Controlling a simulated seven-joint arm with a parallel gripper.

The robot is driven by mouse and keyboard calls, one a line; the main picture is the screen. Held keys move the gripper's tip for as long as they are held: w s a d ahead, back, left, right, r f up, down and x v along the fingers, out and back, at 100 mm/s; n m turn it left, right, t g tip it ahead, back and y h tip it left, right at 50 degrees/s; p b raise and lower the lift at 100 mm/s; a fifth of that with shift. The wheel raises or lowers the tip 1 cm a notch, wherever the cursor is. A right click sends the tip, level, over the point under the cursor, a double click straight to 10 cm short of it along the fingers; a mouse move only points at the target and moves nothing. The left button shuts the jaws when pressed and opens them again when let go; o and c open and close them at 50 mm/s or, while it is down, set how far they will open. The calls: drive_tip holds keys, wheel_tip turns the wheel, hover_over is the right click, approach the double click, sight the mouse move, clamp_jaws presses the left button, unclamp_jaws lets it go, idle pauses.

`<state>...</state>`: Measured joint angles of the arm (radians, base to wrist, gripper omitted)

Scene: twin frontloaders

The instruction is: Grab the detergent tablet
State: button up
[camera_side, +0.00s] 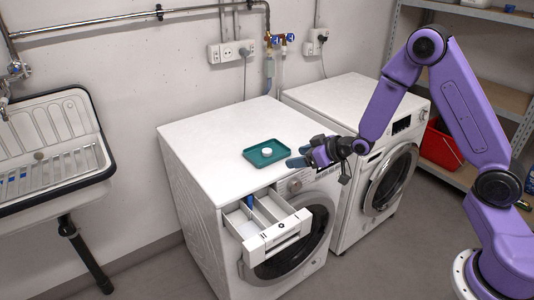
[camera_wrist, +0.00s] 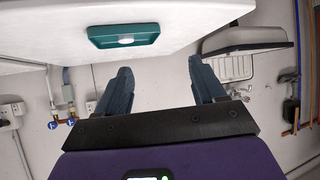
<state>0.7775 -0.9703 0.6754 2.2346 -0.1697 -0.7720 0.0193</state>
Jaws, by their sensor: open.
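The detergent tablet (camera_side: 266,151) is a small white piece lying in a teal tray (camera_side: 252,160) on top of the left washing machine. In the wrist view the tablet (camera_wrist: 126,39) shows in the teal tray (camera_wrist: 96,42), above and beyond my fingers. My gripper (camera_side: 292,160) is at the front right of the tray, near the machine's front edge. Its two blue-grey fingers (camera_wrist: 163,85) are apart with nothing between them. In the side view the fingertips are close to the tray; whether they touch it I cannot tell.
The left washer's detergent drawer (camera_side: 272,232) is pulled out below the tray, with a blue piece inside. A second washer (camera_side: 335,97) stands to the right. A sink (camera_side: 50,135) is at the left, and a red bucket (camera_side: 440,143) sits on shelving at the right. The washer top around the tray is clear.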

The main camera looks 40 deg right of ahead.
drive_tip(key=w+d+f+m+t, duration=0.2)
drive_tip(key=w+d, duration=0.1)
drive_tip(key=d, duration=0.3)
drive_tip(key=shift+h, duration=0.4)
drive_tip(key=x, duration=1.1)
drive_tip(key=shift+w+a+r, duration=0.15)
drive_tip(key=shift+w+a, duration=0.05)
drive_tip(key=shift+w, duration=0.25)
drive_tip(key=shift+f+x, duration=0.2)
drive_tip(key=shift+x, duration=0.8)
drive_tip(key=shift+f+x, duration=0.15)
drive_tip(key=shift+x, duration=0.85)
drive_tip(key=shift+w+a+f, duration=0.1)
drive_tip(key=shift+w+f, duration=0.2)
drive_tip(key=shift+w, duration=0.15)
drive_tip(key=shift+f, duration=0.1)
clamp_jaws()
